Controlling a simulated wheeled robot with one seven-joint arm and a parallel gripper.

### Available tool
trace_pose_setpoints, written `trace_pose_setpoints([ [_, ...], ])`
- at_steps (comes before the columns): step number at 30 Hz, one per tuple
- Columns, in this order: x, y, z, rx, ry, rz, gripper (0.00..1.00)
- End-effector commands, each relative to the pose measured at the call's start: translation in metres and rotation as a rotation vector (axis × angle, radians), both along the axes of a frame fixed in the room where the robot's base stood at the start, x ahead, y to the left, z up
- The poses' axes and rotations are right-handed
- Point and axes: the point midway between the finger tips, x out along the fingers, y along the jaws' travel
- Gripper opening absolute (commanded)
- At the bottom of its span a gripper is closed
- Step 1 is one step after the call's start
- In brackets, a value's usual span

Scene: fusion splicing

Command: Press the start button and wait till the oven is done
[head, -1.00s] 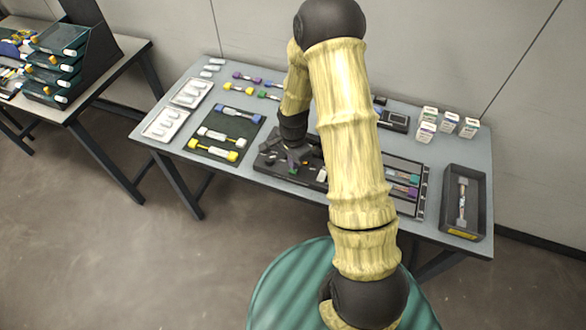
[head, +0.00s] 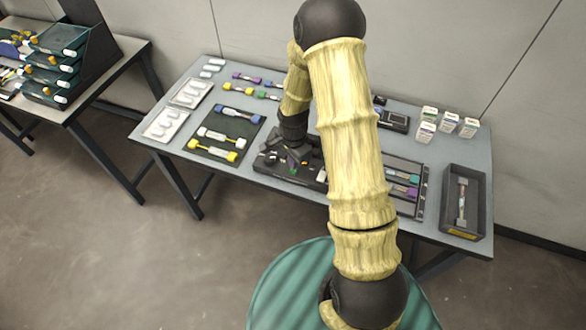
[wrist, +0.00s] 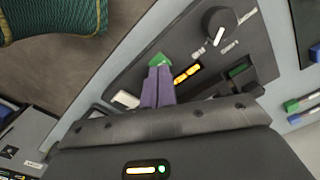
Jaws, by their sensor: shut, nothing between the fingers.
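The oven (head: 262,164) is a dark, low unit near the front edge of the table, partly hidden behind my arm. In the wrist view its panel (wrist: 187,35) shows a dial with a white pointer (wrist: 216,27), a lit orange-yellow display (wrist: 187,74) and a green button (wrist: 158,59). My gripper (wrist: 159,72) is shut and empty. Its fingertips are right at the green button and cover part of it; I cannot tell whether they press it. In the head view my gripper (head: 293,168) is low over the oven and hides the button.
A dark mat with splice pieces (head: 215,148) lies left of the oven, with white trays (head: 165,127) further left. A rack (head: 422,192) and a dark bin (head: 477,222) stand right. Small white boxes (head: 448,122) stand at the back right.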

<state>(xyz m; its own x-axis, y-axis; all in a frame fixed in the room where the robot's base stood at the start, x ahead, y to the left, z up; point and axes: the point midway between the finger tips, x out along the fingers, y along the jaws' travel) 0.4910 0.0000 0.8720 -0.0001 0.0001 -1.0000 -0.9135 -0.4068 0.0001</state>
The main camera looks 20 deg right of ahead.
Motion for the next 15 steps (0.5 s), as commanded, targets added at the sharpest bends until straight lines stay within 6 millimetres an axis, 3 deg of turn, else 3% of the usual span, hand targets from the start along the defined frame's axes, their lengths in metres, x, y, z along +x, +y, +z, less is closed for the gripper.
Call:
trace_pose_setpoints([
  [15, 0.0, -0.0001, -0.0085, 0.0, 0.0, 0.0, 0.0],
])
